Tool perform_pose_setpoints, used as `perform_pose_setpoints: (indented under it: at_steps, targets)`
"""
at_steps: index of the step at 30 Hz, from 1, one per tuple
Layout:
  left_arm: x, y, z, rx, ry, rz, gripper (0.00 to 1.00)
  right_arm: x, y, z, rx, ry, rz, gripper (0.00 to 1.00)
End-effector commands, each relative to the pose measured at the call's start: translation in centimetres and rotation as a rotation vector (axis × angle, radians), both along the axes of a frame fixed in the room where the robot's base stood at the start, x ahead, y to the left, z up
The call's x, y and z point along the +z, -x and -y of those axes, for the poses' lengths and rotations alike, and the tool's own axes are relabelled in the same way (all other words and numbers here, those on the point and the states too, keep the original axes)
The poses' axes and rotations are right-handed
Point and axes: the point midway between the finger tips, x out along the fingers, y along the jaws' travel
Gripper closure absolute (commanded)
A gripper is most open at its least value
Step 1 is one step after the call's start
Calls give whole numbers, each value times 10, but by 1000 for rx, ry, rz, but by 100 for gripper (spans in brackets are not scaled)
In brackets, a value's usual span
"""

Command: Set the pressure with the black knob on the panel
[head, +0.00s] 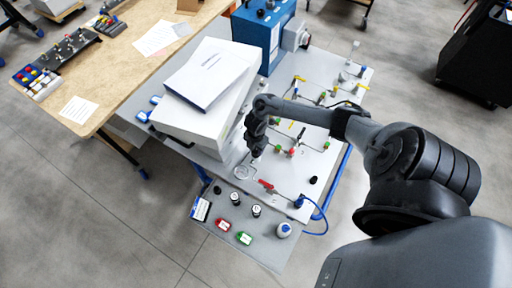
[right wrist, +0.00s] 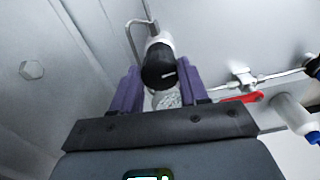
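The black knob (right wrist: 158,68) shows in the right wrist view, end-on with a pale line on its face, on a light fitting at the panel. My right gripper (right wrist: 159,80) has its two purple fingers on either side of it; whether they touch it or stand just clear, I cannot tell. In the head view my right gripper (head: 256,153) points down at the near part of the panel (head: 325,75), and hides the knob. A round gauge (head: 242,172) lies just below the gripper there. My left gripper is not in view.
A white box (head: 198,122) with a booklet (head: 207,77) on it stands left of the gripper. A red-handled valve (head: 266,185) is close on the right. Bottles and labelled parts (head: 223,225) lie on the near shelf. A blue unit (head: 262,38) stands at the back.

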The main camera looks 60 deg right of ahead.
Motion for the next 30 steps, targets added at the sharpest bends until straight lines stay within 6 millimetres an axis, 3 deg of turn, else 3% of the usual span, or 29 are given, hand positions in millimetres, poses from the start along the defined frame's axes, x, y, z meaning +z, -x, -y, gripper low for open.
perform_pose_setpoints:
  at_steps: [1,4,15,25,26,30]
  targets:
    - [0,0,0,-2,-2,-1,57,0,0,0,1,0,0,74]
    - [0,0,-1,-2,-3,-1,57,0,0,0,1,0,0,87]
    - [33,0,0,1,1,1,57,4,0,-1,-238,0,-2,87]
    - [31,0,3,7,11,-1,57,1,0,0,-265,-1,1,87]
    - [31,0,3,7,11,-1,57,1,0,0,-265,-1,1,53]
    - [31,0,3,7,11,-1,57,1,0,0,-265,-1,1,32]
